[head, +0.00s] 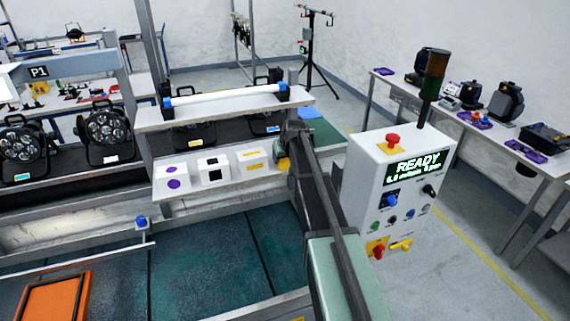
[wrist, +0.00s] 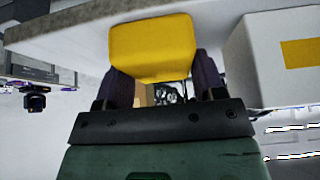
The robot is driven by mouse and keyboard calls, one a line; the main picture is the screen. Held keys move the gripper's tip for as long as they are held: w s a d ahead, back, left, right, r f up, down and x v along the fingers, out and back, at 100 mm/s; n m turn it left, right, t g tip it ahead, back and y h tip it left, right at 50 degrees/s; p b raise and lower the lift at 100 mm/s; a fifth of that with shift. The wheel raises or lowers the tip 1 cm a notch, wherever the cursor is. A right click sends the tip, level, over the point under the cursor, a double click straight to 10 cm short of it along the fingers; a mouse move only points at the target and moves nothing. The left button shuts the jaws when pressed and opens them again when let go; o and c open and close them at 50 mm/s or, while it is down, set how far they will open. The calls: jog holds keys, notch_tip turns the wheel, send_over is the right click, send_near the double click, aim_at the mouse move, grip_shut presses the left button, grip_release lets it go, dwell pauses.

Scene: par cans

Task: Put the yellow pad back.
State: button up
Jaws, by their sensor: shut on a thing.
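The yellow pad (wrist: 152,47) fills the top middle of the wrist view, between the two dark fingers of my gripper (wrist: 160,82), which is shut on it. In the head view a small part of the yellow pad (head: 283,165) shows at the end of my arm, beside the right end of the white shelf (head: 222,184). My arm hides much of my gripper (head: 288,155) there. A white box with yellow marks (head: 266,166) stands on the shelf just left of the pad. Its side with a yellow patch (wrist: 245,60) shows at the right in the wrist view, apart from the pad.
White boxes with purple marks (head: 169,190) and black marks (head: 207,180) stand further left on the shelf. A white tube (head: 225,95) lies on the upper ledge above. A control box reading READY (head: 393,205) stands close to the right of my arm.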

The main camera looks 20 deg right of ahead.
jog(key=shift+r, duration=0.2)
jog(key=shift+f, duration=0.3)
jog(key=o, duration=0.8)
jog(key=shift+r, duration=0.1)
jog(key=shift+o, duration=0.2)
jog(key=shift+r, duration=0.25)
jog(key=d+p+v, duration=0.1)
jog(key=p+v, duration=1)
jog(key=v, duration=0.1)
jog(key=s+a+f+g, duration=0.1)
jog(key=s+a+g, duration=0.2)
jog(key=s+a, duration=0.8)
jog(key=s+a+f+n+g, duration=0.1)
jog(key=s+a+g, duration=0.2)
jog(key=s+a, duration=0.8)
jog(key=s, duration=0.5)
jog(key=shift+s+a+f+y, duration=0.25)
jog(key=shift+s+a+y, duration=0.05)
jog(key=shift+s+a, duration=0.1)
